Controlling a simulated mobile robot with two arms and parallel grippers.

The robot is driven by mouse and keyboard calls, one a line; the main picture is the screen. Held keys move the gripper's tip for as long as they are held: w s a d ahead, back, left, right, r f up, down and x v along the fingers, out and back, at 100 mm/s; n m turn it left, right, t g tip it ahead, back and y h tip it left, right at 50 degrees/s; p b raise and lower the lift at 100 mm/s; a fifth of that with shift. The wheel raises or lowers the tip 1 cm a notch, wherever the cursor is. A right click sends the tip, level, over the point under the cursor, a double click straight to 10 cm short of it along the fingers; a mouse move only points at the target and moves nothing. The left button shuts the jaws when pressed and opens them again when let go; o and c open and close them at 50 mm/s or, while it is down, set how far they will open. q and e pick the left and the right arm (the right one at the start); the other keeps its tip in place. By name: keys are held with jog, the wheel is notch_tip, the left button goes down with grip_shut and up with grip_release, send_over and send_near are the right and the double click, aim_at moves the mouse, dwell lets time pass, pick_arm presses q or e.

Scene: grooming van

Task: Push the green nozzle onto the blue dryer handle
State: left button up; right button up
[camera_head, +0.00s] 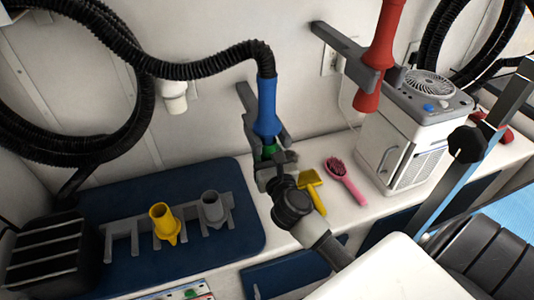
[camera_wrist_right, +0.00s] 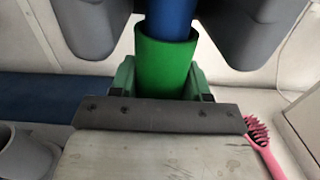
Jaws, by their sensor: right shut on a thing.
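The blue dryer handle (camera_head: 266,108) hangs nose down in a grey wall holder (camera_head: 247,98), with a black hose at its top. My right gripper (camera_head: 270,160) is just below it, shut on the green nozzle (camera_head: 268,150). In the right wrist view the green nozzle (camera_wrist_right: 165,65) stands upright with its mouth up. The lower end of the blue handle (camera_wrist_right: 170,14) goes down behind the nozzle's front rim, lined up with the mouth. How deep it sits inside is hidden. My left gripper is not in view.
A yellow nozzle (camera_head: 163,222) and a grey nozzle (camera_head: 212,210) stand in a grey rack on a blue mat (camera_head: 250,230). A yellow tool (camera_head: 311,184) and a pink brush (camera_head: 346,182) lie right of my gripper. A red dryer handle (camera_head: 381,45) hangs near a white machine (camera_head: 400,140).

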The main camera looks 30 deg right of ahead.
jog(key=o, duration=1.2)
